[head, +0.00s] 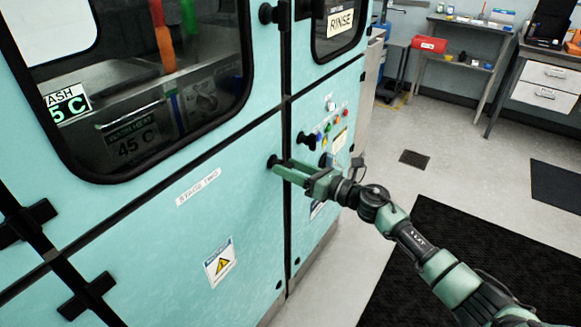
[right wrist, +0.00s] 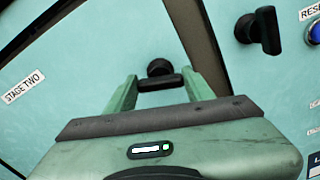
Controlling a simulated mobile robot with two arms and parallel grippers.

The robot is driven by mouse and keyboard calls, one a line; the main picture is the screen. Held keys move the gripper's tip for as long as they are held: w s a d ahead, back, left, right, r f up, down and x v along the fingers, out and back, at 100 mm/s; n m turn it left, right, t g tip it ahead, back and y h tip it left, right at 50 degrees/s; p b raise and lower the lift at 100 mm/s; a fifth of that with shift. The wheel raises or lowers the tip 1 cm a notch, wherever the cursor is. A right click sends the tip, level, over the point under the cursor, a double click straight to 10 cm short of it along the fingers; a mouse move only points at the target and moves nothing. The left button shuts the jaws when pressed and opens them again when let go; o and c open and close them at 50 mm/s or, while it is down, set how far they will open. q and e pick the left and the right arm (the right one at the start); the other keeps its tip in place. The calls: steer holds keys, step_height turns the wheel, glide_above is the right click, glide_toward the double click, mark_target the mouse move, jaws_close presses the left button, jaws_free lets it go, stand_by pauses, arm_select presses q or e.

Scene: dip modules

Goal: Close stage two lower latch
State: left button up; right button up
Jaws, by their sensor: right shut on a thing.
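The stage two lower panel (head: 215,210) is teal and carries a "STAGE TWO" label (head: 198,187). A black latch (head: 272,161) sits near its upper right edge, by the dark seam. My right gripper (head: 281,167) reaches in from the right and its green fingers are at that latch. In the right wrist view the latch (right wrist: 160,69) has a round knob and a bar lying crosswise between the two fingers (right wrist: 158,92). The gripper is shut on it. The fingers partly hide the latch in the head view. My left gripper is not in view.
Another black latch (head: 305,139) stands just right of the seam, close to my gripper, near several coloured buttons (head: 327,128). An upper latch (head: 267,13) is above. Black hinges (head: 88,295) are at lower left. The floor right of the machine is open, with dark mats (head: 440,262).

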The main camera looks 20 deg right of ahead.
steer(key=m+p, duration=0.1)
steer(key=m, duration=0.2)
steer(key=shift+d+r+m, duration=0.1)
steer(key=shift+m, duration=0.3)
steer(key=m+p, duration=0.1)
steer(key=m, duration=0.2)
steer(key=shift+m, duration=0.3)
steer(key=m+p, duration=0.2)
steer(key=m, duration=0.2)
steer(key=shift+w, duration=0.1)
steer(key=shift+f+m+p, duration=0.2)
steer(key=shift+m+p, duration=0.25)
steer(key=shift+m, duration=0.95)
steer(key=o, duration=1.4)
